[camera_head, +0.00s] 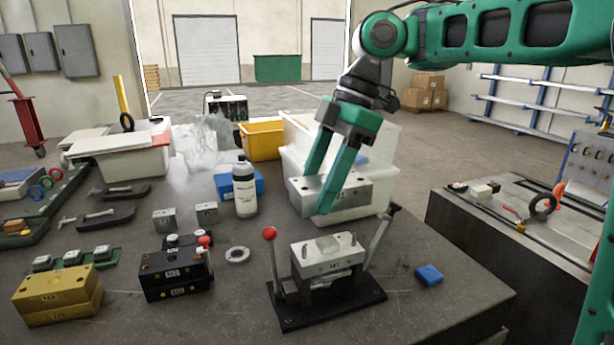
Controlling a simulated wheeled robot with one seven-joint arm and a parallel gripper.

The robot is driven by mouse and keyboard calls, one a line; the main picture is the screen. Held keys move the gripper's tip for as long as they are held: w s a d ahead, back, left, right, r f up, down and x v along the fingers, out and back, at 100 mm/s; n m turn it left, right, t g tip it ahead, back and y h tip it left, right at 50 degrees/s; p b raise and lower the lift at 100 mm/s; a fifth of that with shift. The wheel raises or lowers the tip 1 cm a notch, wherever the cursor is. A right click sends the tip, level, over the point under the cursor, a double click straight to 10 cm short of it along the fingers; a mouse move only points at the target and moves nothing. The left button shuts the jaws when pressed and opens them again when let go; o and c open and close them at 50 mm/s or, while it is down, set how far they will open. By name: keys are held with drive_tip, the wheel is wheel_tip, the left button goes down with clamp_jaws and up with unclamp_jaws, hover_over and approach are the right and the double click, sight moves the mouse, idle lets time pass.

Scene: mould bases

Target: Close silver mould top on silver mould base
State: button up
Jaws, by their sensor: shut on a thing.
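My gripper (316,192) is shut on the silver mould top (356,191), a rectangular metal block with a dark mark on its front. It holds the block in the air above and behind the silver mould base (332,266). The base is a silver block with small pins on its upper face. It sits in a black clamp fixture (325,309) at the front middle of the table. A lever with a red ball (270,233) stands upright at the fixture's left, and a grey lever (382,238) leans outward at its right. The block's underside is hidden.
A white bottle (245,190) and a translucent bin (297,140) stand behind. A blue block (429,275) lies right, near the table's edge.

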drive_tip(key=shift+w+f, duration=0.1)
drive_tip(key=shift+w, duration=0.15)
drive_tip(key=shift+a+f, duration=0.2)
drive_tip(key=shift+f, duration=2.7)
drive_tip(key=shift+s+d, duration=0.15)
drive_tip(key=shift+f, duration=1.6)
idle(0.7)
drive_tip(key=o, duration=1.9)
drive_tip(key=shift+c, duration=0.2)
